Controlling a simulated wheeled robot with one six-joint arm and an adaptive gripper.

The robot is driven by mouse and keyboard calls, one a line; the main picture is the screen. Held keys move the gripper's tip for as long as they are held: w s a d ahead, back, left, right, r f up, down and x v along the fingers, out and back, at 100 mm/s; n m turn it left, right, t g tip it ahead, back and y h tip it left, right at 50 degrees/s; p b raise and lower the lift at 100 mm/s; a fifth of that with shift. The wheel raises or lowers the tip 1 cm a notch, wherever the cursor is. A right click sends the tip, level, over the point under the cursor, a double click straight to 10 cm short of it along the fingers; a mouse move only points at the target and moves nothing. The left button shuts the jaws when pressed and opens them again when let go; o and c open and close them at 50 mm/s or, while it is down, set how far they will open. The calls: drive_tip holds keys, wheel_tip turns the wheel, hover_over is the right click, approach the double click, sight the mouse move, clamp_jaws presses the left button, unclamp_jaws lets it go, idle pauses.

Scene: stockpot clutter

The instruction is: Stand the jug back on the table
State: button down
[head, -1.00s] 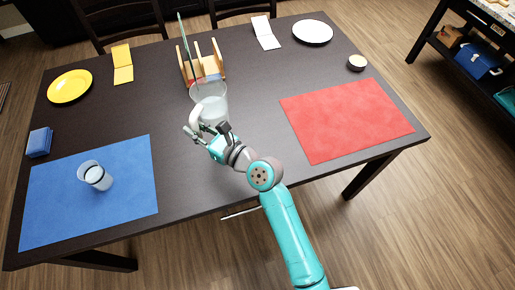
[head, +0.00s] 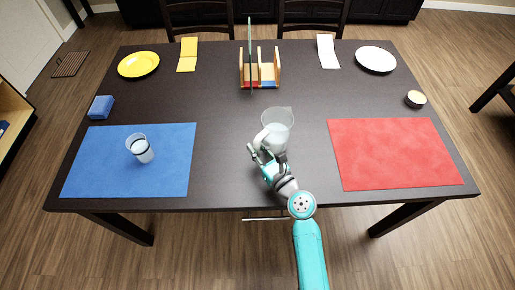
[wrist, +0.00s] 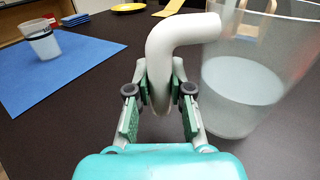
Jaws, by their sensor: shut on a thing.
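The jug (head: 279,127) is clear with a white handle and holds some pale liquid. It is near the middle front of the dark table (head: 222,125). In the wrist view the jug (wrist: 240,95) looks upright or nearly so. My gripper (head: 262,158) is at its handle, on the near left side. In the wrist view my gripper (wrist: 160,95) has its fingers on both sides of the white handle (wrist: 160,58), shut on it. I cannot tell whether the jug's base touches the table.
A glass of water (head: 140,149) stands on the blue mat (head: 95,170). A red mat (head: 395,150) lies right of the jug. A wooden rack (head: 277,70) stands behind it. A small bowl (head: 416,99), plates and a blue napkin stack (head: 101,107) are farther out. Table around the jug is clear.

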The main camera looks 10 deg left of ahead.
drive_tip(key=shift+f, duration=0.35)
drive_tip(key=shift+f, duration=0.15)
drive_tip(key=c, duration=1.1)
unclamp_jaws()
drive_tip(key=shift+o, duration=0.2)
drive_tip(key=shift+s+d, duration=0.1)
drive_tip(key=v, duration=1.1)
drive_tip(key=shift+s+d, duration=0.25)
drive_tip(key=shift+s, duration=0.05)
